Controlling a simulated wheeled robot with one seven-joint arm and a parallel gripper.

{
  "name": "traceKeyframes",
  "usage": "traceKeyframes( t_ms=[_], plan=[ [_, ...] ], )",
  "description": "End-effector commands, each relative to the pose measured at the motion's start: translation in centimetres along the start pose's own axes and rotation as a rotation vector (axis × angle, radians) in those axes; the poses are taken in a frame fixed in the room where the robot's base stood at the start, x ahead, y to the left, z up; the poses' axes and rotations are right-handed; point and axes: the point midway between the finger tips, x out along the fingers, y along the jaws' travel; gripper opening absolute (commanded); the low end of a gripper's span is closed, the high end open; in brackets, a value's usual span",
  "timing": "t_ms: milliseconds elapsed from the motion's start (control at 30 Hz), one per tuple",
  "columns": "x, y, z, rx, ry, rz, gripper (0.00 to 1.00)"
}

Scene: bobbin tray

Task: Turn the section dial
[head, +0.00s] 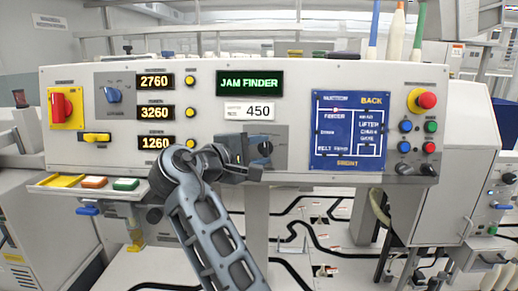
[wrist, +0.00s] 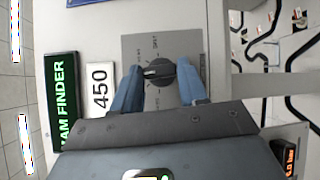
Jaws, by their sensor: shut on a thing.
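The section dial (wrist: 158,72) is a dark round knob with a pale mark, on a grey plate with small lettering around it. In the wrist view my gripper (wrist: 160,80) has one blue finger on each side of the knob, closed on it. In the head view the dial (head: 265,148) shows beside my gripper (head: 253,146), low in the middle of the white panel. My fingers and wrist hide part of the dial and its plate. The lettering is too small to read.
Above the dial are a 450 label (head: 259,111) and a green-lit JAM FINDER display (head: 249,84). A blue diagram board (head: 349,130) and a red button (head: 427,100) are to the right. A blue knob (head: 113,95), red switch (head: 61,106) and number displays (head: 155,112) are to the left.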

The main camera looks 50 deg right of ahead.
Motion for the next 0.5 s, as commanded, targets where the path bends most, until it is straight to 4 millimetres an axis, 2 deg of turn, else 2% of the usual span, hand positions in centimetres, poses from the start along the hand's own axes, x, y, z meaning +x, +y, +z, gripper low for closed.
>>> traceKeyframes(
  t_ms=[500],
  plan=[
    [0.03,-0.01,0.02,0.086,-0.001,-0.069,0.12]
  ],
)
